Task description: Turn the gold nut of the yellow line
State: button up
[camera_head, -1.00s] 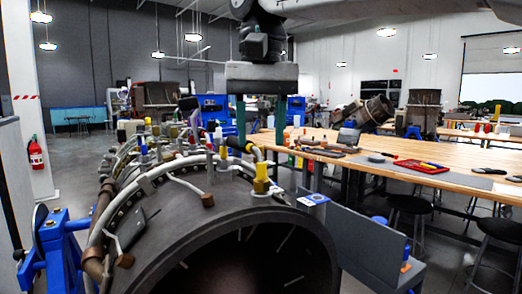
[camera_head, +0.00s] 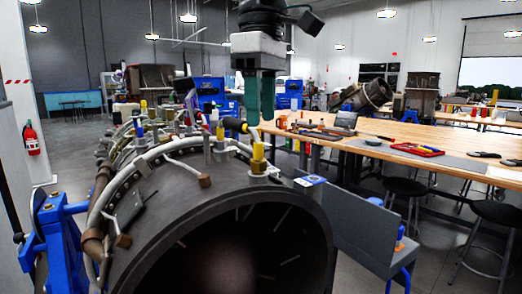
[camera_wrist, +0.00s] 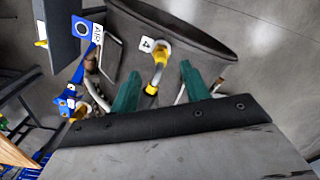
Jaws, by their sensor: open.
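The yellow line (camera_head: 233,125) bends down into a yellow fitting (camera_head: 258,151) on top of the dark turbine casing (camera_head: 215,210). A gold-coloured nut (camera_head: 258,167) sits at the fitting's base. The fingers look apart from the fitting; the exact gap is hard to tell.
Other hoses and upright fittings (camera_head: 190,125) crowd the casing to the left. A blue stand (camera_head: 62,235) holds the casing's left side. A grey panel (camera_head: 350,215) stands at right, before a long wooden workbench (camera_head: 440,135) with tools. Stools (camera_head: 490,215) stand beside it.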

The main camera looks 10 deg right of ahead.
aim_at(258, 165)
jog(key=shift+f+n, duration=0.3)
jog(key=shift+f, duration=0.2)
notch_tip(258, 165, down, 7)
jog(key=shift+r, duration=0.1)
jog(key=c, duration=1)
